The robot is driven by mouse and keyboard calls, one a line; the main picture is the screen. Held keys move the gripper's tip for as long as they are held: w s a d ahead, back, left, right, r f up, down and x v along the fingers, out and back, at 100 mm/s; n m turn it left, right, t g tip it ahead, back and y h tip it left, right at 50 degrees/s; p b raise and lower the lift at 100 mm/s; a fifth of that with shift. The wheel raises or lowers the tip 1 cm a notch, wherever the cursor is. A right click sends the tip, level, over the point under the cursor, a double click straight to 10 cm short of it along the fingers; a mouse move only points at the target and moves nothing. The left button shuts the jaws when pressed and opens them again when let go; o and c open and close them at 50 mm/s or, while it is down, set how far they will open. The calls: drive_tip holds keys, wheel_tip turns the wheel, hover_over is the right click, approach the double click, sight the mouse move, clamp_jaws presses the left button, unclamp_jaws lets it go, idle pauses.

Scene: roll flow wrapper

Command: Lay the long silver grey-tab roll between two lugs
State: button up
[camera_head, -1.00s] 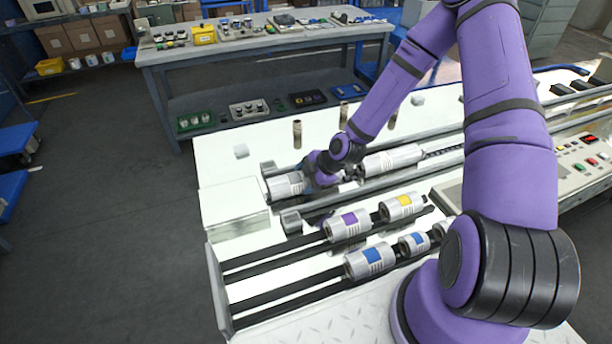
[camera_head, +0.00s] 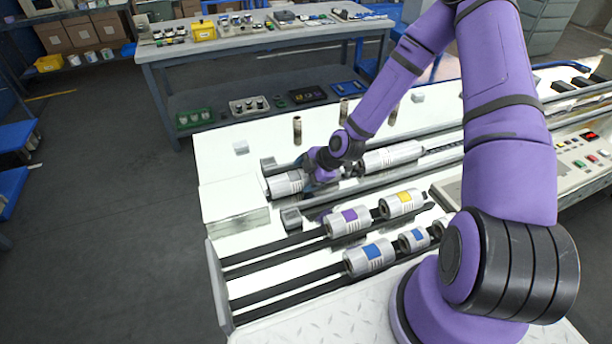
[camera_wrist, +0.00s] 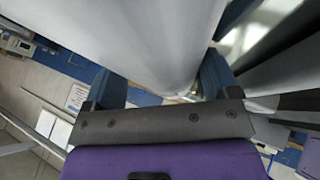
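A silver roll (camera_head: 285,184) with a pale label lies between the rails at the left end of the machine. My gripper (camera_head: 322,170) is down at its right end, and the hand hides that part. A second long silver roll (camera_head: 392,157) lies in line to the right of the hand. In the wrist view, a large silver roll (camera_wrist: 150,35) runs between the two blue fingers of my gripper (camera_wrist: 160,85). Its sides come up close to both fingers. I cannot tell whether they press on it. The tab colour and lugs are not clear here.
Silver rolls with a purple tab (camera_head: 348,221), a yellow tab (camera_head: 402,204) and a blue tab (camera_head: 370,257) lie on dark rails in front. A white box (camera_head: 233,208) stands at the left end. A control panel (camera_head: 575,165) is at the right. A workbench (camera_head: 270,50) stands behind.

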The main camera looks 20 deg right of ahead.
drive_tip(key=shift+s+f, duration=0.3)
drive_tip(key=shift+s, duration=0.25)
drive_tip(key=shift+c, duration=0.5)
drive_tip(key=shift+o, duration=0.5)
drive_tip(key=shift+s+d+r, duration=0.1)
drive_tip(key=shift+d+r, duration=0.05)
drive_tip(key=shift+r, duration=0.15)
drive_tip(key=v, duration=1)
drive_tip(key=shift+w+r, duration=0.2)
drive_tip(key=shift+w, duration=0.1)
drive_tip(key=shift+d, duration=0.1)
